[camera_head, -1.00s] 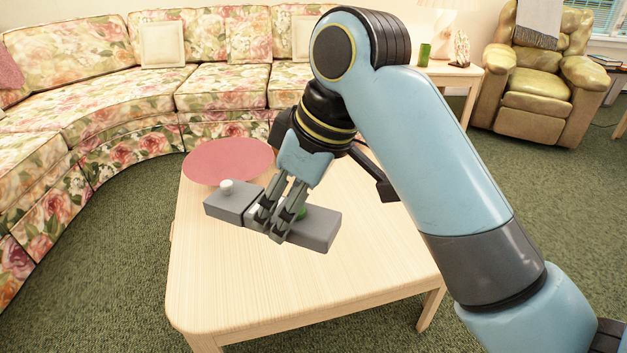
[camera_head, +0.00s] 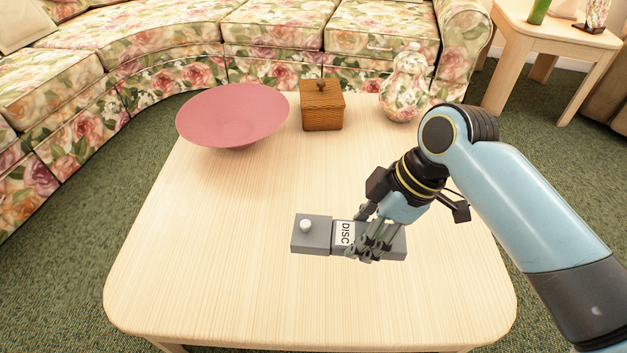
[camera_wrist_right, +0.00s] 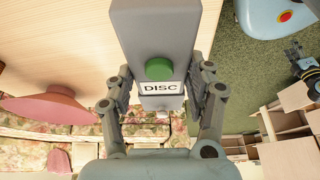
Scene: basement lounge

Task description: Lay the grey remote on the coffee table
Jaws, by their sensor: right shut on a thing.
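The grey remote (camera_head: 312,233) is a long grey block with a white knob, a white label reading DISC and, in the right wrist view (camera_wrist_right: 155,35), a green button. My right gripper (camera_head: 364,252) is shut on it, with its fingers (camera_wrist_right: 158,95) on both sides near the label. The remote is over the middle of the pale wooden coffee table (camera_head: 220,240); I cannot tell if it touches the top. What looks like my left gripper (camera_wrist_right: 299,62) shows small at the edge of the right wrist view, its jaws unclear.
The table's left and front areas are bare. A floral sofa (camera_head: 170,45) curves behind, and a side table (camera_head: 560,35) is at the back right.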

